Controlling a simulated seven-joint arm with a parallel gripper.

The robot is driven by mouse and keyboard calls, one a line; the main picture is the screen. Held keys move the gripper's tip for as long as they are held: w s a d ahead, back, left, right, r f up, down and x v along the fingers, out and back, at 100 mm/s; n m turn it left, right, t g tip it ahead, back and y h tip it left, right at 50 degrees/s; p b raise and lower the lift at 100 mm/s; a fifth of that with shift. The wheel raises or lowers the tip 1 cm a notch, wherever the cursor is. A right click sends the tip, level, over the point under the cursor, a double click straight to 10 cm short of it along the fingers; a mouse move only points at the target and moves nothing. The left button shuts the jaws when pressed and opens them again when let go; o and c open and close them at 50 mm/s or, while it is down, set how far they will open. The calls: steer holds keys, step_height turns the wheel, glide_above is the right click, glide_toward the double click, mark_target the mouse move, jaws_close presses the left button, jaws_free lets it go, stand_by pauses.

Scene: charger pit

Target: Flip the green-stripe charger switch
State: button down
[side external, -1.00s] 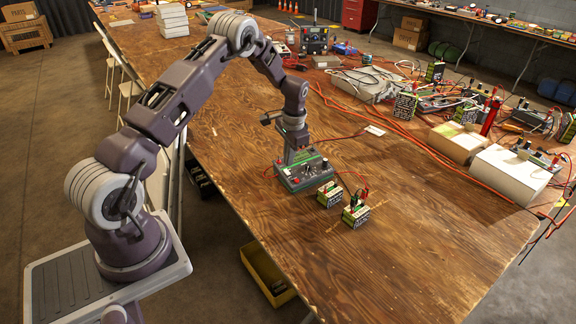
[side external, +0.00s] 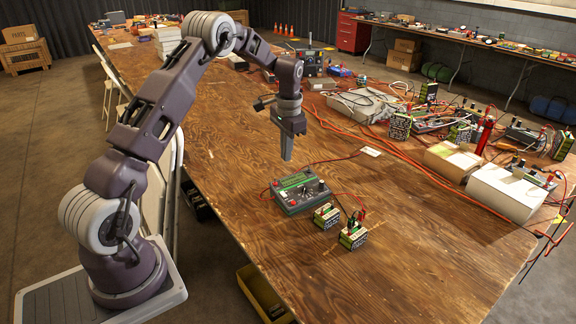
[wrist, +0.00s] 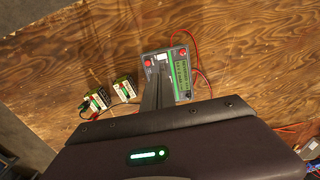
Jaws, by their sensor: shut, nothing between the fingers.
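The charger (side external: 300,191) is a grey box with a green stripe on its top panel, lying on the wooden table. It also shows in the wrist view (wrist: 178,68), with red knobs and a green label strip. My gripper (side external: 287,158) is shut and empty, pointing down above the table just behind the charger, apart from it. In the wrist view the shut fingers (wrist: 156,78) overlap part of the charger's panel. The state of the switch is too small to tell.
Two small green-and-black batteries (side external: 326,216) (side external: 353,236) stand in front of the charger, with red leads nearby. Red cables, white boxes (side external: 510,190) and other electronics crowd the table's right side. The wood left of the charger is clear.

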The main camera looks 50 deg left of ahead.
mark_target(284, 195)
steer(key=shift+a, duration=0.15)
steer(key=f, duration=1.4)
steer(key=shift+a, duration=0.4)
